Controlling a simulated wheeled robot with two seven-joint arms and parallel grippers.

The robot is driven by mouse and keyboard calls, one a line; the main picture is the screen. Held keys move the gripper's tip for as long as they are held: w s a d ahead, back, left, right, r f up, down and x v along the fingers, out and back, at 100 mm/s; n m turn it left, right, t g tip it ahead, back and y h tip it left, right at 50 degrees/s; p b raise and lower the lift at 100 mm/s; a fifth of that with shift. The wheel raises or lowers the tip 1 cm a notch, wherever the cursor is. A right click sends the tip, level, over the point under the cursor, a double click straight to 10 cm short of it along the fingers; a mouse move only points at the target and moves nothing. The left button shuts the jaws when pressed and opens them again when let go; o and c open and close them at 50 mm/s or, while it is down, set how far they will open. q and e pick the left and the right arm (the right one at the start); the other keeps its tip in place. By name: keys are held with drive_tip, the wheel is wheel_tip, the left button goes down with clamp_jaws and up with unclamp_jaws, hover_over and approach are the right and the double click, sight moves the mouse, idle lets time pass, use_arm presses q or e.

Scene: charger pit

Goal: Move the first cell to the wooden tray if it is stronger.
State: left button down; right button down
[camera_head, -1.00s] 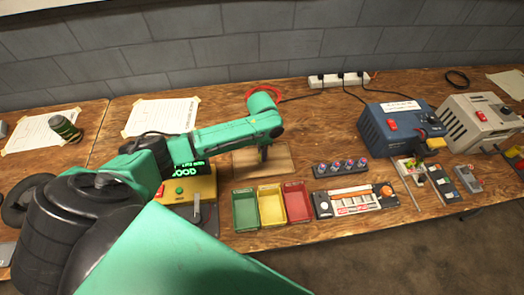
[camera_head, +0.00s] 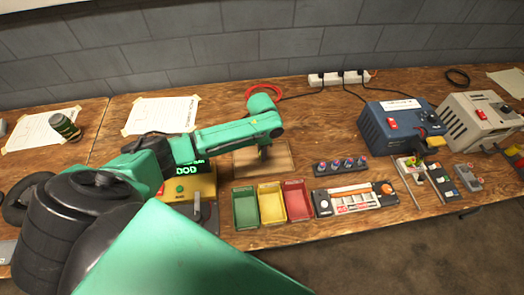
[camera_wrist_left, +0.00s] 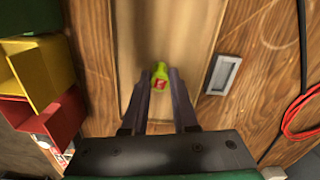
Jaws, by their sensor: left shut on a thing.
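My left gripper (camera_head: 265,154) is low over the wooden tray (camera_head: 243,162), which also shows in the left wrist view (camera_wrist_left: 188,30). In the left wrist view its fingers are shut on a small yellow-green cell with a red patch (camera_wrist_left: 160,76). The cell is over the tray board; I cannot tell whether it touches it. The yellow tester (camera_head: 178,190) has a green display partly hidden by my left arm, with "OOD" readable. A dark holder (camera_head: 342,175) with several cells stands right of the tray. My right gripper is not in view.
Green (camera_head: 246,208), yellow (camera_head: 271,204) and red (camera_head: 297,201) bins stand in front of the tray. A slide-style meter (camera_head: 352,200) lies right of them. A blue power box (camera_head: 395,128) and a grey one (camera_head: 478,120) stand farther right. A red cable loop (camera_head: 262,90) lies behind.

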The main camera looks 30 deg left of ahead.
use_arm(q)
drive_tip(key=shift+f, duration=0.1)
drive_tip(key=c, duration=0.6)
unclamp_jaws()
wheel_tip(320, 180, up, 7)
drive_tip(key=p, duration=0.8)
